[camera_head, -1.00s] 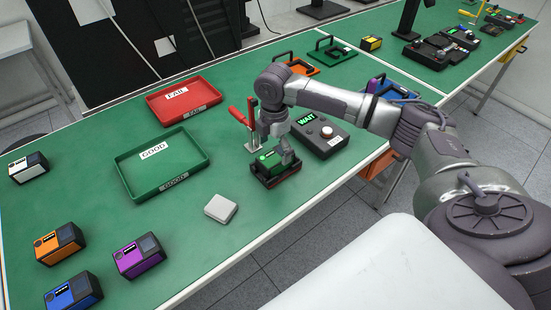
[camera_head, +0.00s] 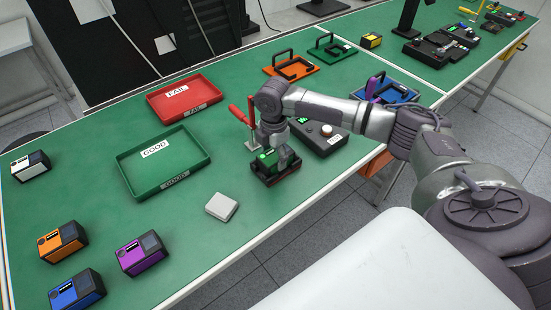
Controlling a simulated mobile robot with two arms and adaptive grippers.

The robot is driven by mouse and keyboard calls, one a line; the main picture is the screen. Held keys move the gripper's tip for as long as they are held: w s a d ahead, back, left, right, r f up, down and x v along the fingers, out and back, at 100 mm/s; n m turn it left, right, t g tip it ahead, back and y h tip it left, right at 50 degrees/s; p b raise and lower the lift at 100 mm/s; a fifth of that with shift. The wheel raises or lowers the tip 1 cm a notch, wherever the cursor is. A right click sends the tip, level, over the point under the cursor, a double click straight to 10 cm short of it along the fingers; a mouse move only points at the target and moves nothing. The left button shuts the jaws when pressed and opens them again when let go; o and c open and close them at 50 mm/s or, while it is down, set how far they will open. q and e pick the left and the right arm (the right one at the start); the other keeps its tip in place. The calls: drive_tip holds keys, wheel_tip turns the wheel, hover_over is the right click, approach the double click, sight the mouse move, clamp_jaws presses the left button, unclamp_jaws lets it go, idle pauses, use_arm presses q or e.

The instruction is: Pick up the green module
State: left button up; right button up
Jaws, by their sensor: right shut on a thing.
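The green module (camera_head: 270,160) sits on a dark base (camera_head: 287,180) near the front edge of the green table, next to a red-handled clamp. My right gripper (camera_head: 278,157) is down over the module from above and shut on it. The gripper and wrist hide part of the module's top and right side. I cannot tell whether the module is lifted from the base. My left gripper is not in view.
A grey control box (camera_head: 320,138) stands right behind the gripper, and the red-handled clamp (camera_head: 247,122) stands at its left. A green GOOD tray (camera_head: 206,160), a red FAIL tray (camera_head: 160,116) and a white block (camera_head: 221,207) lie to the left. Orange (camera_head: 62,243), purple (camera_head: 140,254), blue (camera_head: 76,290) and white (camera_head: 30,166) modules stand further left.

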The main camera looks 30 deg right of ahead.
drive_tip(key=shift+w+r, duration=0.1)
drive_tip(key=shift+r, duration=0.35)
drive_tip(key=r, duration=0.1)
drive_tip(key=r+b, duration=0.1)
drive_tip(key=r, duration=0.1)
drive_tip(key=shift+s+d+r+b, duration=0.2)
drive_tip(key=shift+d+r+b, duration=0.05)
drive_tip(key=shift+d+b, duration=0.1)
drive_tip(key=s+d+r+b, duration=0.2)
drive_tip(key=s+d+r, duration=0.3)
drive_tip(key=d, duration=0.4)
drive_tip(key=shift+s+d+r, duration=0.15)
drive_tip(key=shift+d+r, duration=0.15)
drive_tip(key=shift+r, duration=0.55)
